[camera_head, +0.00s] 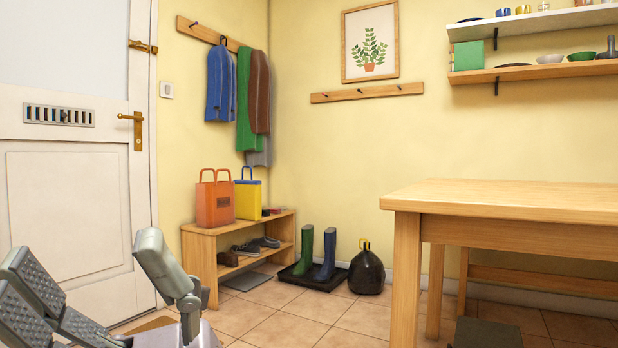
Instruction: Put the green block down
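My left gripper (88,252) is at the bottom left, in front of the white door. Its grey padded fingers are spread apart, and I see nothing between them. A green box-shaped thing (468,55) stands on the lower wall shelf at the upper right, far from my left gripper. I cannot tell whether it is the green block of the task. No other green block shows. My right gripper is out of view.
A wooden table (510,200) with a bare top stands at the right. A low wooden bench (240,232) with orange (215,203) and yellow (248,200) bags is by the left wall. Boots on a black tray (305,278) and a dark jug (366,272) stand beyond the open tiled floor.

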